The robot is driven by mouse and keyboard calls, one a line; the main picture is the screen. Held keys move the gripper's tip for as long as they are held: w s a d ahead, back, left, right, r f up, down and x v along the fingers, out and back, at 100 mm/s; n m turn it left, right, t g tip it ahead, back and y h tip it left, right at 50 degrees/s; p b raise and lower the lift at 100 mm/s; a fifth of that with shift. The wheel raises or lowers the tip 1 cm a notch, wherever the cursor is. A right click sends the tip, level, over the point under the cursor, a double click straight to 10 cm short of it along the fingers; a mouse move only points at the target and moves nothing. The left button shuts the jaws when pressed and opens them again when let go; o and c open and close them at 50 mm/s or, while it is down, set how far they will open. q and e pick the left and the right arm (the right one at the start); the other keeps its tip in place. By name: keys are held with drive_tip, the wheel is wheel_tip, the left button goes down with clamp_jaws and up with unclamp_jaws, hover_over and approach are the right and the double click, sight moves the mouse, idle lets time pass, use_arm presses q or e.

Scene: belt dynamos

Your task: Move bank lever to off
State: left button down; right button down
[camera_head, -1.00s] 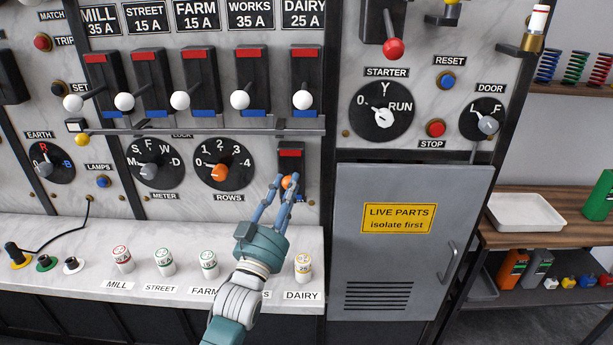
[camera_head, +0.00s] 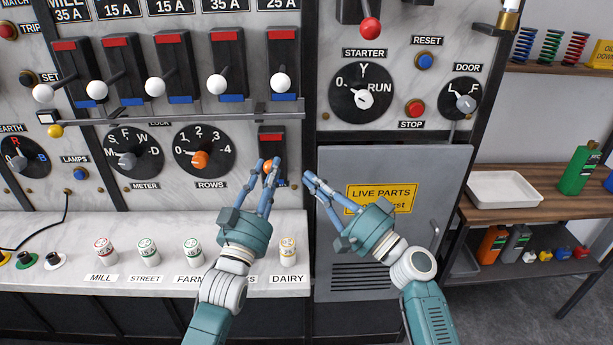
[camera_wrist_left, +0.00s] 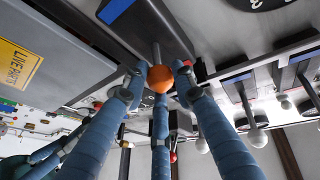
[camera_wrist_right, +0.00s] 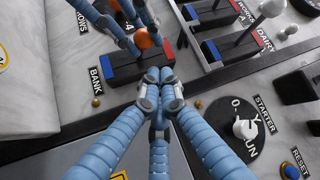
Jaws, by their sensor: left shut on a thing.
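The bank lever has an orange knob (camera_head: 268,167) and a dark base with a red top end (camera_head: 270,137) and a blue lower end. The BANK label (camera_wrist_right: 96,80) shows in the right wrist view. My left gripper (camera_head: 270,167) is shut on the knob, its fingers around the orange ball (camera_wrist_left: 160,79) in the left wrist view; they partly hide the lever. My right gripper (camera_head: 316,186) is empty in front of the grey cabinet door, right of the lever. Its fingertips (camera_wrist_right: 157,88) meet in the right wrist view.
A row of white-knobbed levers (camera_head: 217,81) stands above a horizontal bar (camera_head: 170,117). The rows dial (camera_head: 204,151) is left of the bank lever. Fuses stand on the marble ledge (camera_head: 220,216) below. The grey cabinet (camera_head: 400,165) is to the right.

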use_arm(q)
drive_tip(key=shift+f, duration=0.3)
use_arm(e)
drive_tip(key=x, duration=0.8)
drive_tip(key=shift+w+a, duration=0.15)
drive_tip(key=shift+f, duration=0.1)
drive_tip(key=shift+s+a+f, duration=0.2)
drive_tip(key=shift+s+f, duration=0.15)
drive_tip(key=shift+s, duration=0.1)
use_arm(q)
drive_tip(key=c, duration=1.6)
unclamp_jaws()
drive_tip(key=shift+o, duration=1.1)
drive_tip(key=shift+w, duration=0.1)
drive_tip(key=shift+r, duration=0.15)
use_arm(e)
drive_tip(key=shift+w+a, duration=0.1)
